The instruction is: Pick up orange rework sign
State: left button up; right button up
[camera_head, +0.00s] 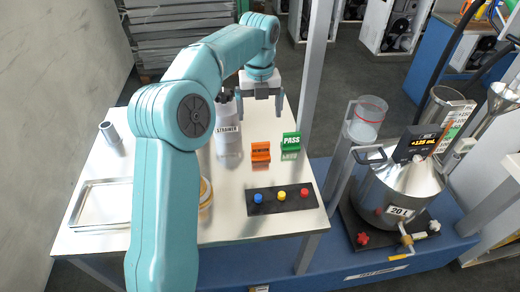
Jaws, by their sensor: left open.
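The orange rework sign (261,153) stands on the white table, right of the strainer bottle and left of the green PASS sign (291,141). My left gripper (262,108) is open and empty, fingers pointing down, behind and above the orange sign. It is apart from the sign. My left arm comes in from the left foreground and arches over the table. My right gripper is not in view.
The table (100,240) also holds a strainer bottle (229,140), a metal tray (101,203), a grey cup (109,132) and a black button panel (281,198). A steel pot (395,195) stands to the right, beyond an upright post (314,70).

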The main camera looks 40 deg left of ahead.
aim_at(261, 143)
pick_arm(q)
jog(key=f, duration=0.4)
jog(key=f+b, duration=0.1)
jog(key=f, duration=0.3)
jog(key=shift+s+d+f, duration=0.1)
jog(key=shift+d+f, duration=0.1)
jog(key=shift+f, duration=0.45)
jog(key=f, duration=0.4)
jog(key=shift+s+d+f, duration=0.15)
jog(key=shift+s+f, duration=0.05)
jog(key=shift+f, duration=0.05)
jog(key=shift+w+f, duration=0.2)
jog(key=shift+f, duration=0.15)
jog(key=shift+s+r, duration=0.1)
jog(key=shift+c, duration=0.9)
jog(key=c, duration=1)
